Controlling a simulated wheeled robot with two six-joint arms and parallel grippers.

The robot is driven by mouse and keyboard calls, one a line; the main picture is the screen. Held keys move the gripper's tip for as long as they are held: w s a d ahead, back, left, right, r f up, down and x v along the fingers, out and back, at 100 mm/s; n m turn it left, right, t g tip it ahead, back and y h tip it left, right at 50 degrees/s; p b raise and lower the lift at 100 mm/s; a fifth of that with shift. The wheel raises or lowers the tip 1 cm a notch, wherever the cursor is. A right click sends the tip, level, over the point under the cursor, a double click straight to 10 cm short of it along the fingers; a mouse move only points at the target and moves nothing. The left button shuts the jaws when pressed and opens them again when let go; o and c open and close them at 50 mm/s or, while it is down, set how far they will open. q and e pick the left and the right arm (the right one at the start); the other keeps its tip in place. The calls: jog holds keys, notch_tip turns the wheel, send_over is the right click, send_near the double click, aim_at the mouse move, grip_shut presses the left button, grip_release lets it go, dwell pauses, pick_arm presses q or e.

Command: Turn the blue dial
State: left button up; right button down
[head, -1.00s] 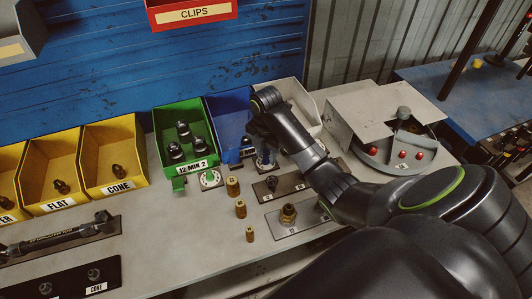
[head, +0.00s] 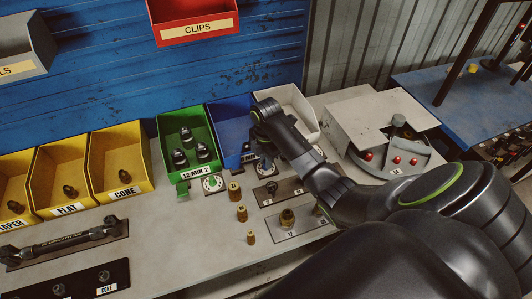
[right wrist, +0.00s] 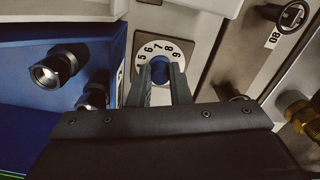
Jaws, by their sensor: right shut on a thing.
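The blue dial (right wrist: 160,68) has a blue knob in a white ring marked with numbers; 5 to 9 show in the right wrist view. It is mounted at the front of the blue bin (head: 228,128). My right gripper (right wrist: 160,74) has one finger on each side of the blue knob and is shut on it. In the head view my right gripper (head: 264,156) points down at the dial, and the hand largely hides the dial there. My left gripper is not in view.
A green bin (head: 164,143) with a green dial (head: 212,184) stands left of the blue bin. A white bin (head: 293,97) is on its right. Brass fittings (head: 241,212) and a plate with fittings (head: 300,221) sit in front. A round tray with red knobs (head: 396,160) is at right.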

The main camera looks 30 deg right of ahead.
jog(key=shift+r+m+p, duration=0.1)
jog(key=shift+m+p, duration=0.9)
jog(key=shift+m, duration=0.4)
jog(key=c, duration=1.3)
grip_release()
jog(key=shift+c, duration=0.2)
